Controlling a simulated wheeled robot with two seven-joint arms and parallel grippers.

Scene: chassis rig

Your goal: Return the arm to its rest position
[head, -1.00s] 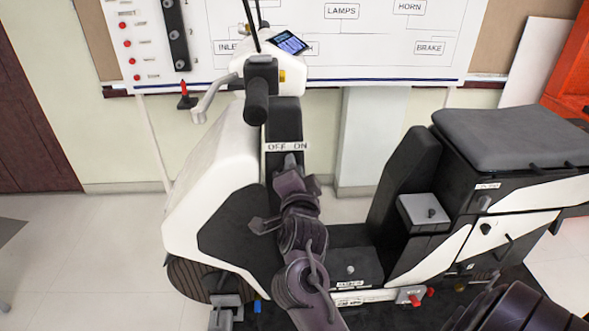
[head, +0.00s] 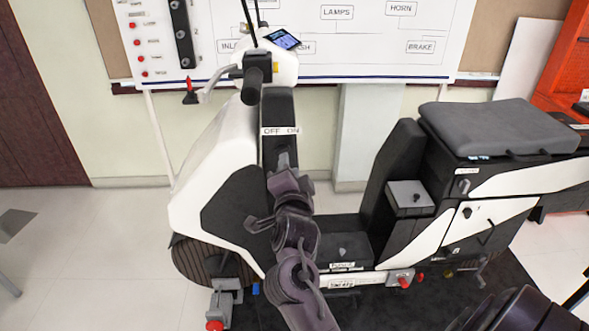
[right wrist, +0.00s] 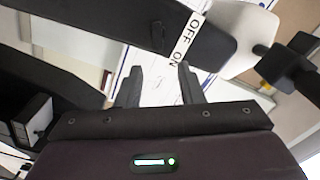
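The arm in the middle of the head view ends in my right gripper (head: 283,160). It is just below the OFF/ON label (head: 280,131) on the scooter-like rig's dark front column, and seems apart from it. In the right wrist view my right gripper (right wrist: 160,80) has its two dark fingers spread with nothing between them. The OFF/ON label (right wrist: 187,38) shows beyond the fingers there. My left gripper is not in view. A dark link of mine fills the bottom right corner of the head view.
The white and black rig (head: 215,190) stands close around the arm, with its handlebar grip (head: 253,80) above and grey seat (head: 500,127) at right. A labelled white board (head: 370,55) hangs behind.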

